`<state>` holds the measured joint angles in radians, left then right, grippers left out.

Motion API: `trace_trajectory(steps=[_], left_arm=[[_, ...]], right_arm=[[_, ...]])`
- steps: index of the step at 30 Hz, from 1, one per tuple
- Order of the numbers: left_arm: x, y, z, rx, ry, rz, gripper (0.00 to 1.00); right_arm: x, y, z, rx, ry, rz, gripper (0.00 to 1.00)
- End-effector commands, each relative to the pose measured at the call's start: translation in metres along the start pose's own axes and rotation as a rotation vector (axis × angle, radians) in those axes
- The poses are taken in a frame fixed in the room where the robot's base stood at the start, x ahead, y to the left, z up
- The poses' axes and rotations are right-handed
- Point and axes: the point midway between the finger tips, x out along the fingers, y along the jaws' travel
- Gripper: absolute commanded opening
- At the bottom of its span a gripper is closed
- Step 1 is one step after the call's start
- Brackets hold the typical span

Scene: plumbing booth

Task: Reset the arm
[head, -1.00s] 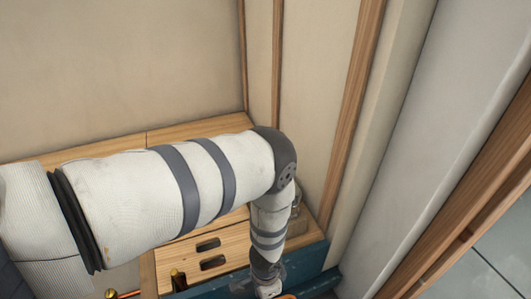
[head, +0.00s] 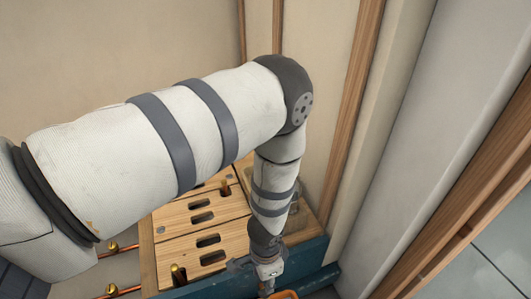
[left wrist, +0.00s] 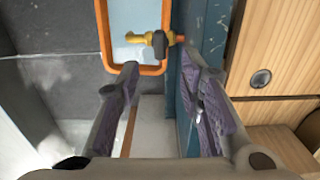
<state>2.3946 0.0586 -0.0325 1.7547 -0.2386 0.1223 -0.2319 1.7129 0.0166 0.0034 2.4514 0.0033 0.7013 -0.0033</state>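My left arm comes in from the left in the head view and bends down to the left gripper (head: 268,285), which is partly cut off by the bottom edge. Beyond the fingertips is an orange-rimmed tray (left wrist: 102,38) with a pale inside. A brass fitting with a dark middle (left wrist: 140,38) shows at the tray. My right gripper is not in view.
A blue ledge (head: 310,262) runs beside the wooden slotted panel (head: 180,250). Copper pipes with brass fittings (head: 112,290) show at lower left. A wall with wooden studs (head: 352,100) stands close on the right of the arm.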

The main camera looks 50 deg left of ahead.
Motion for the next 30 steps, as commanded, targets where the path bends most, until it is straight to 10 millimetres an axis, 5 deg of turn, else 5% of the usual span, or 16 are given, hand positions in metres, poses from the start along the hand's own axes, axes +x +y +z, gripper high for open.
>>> trace_trajectory(steps=[7, 22, 26, 30], left_arm=[[-0.036, 0.000, 0.000, 0.001, 0.000, 0.000, 0.34], [-0.033, 0.006, 0.011, -0.007, -0.017, 0.010, 0.34], [-0.007, 0.047, 0.084, -0.071, -0.129, 0.072, 0.34], [0.003, 0.112, 0.208, -0.188, -0.325, 0.143, 0.34]], right_arm=[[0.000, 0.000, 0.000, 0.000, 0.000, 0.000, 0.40], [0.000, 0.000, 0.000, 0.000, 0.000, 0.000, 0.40], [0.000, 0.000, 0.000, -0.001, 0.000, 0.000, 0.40], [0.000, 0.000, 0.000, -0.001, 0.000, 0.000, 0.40]])
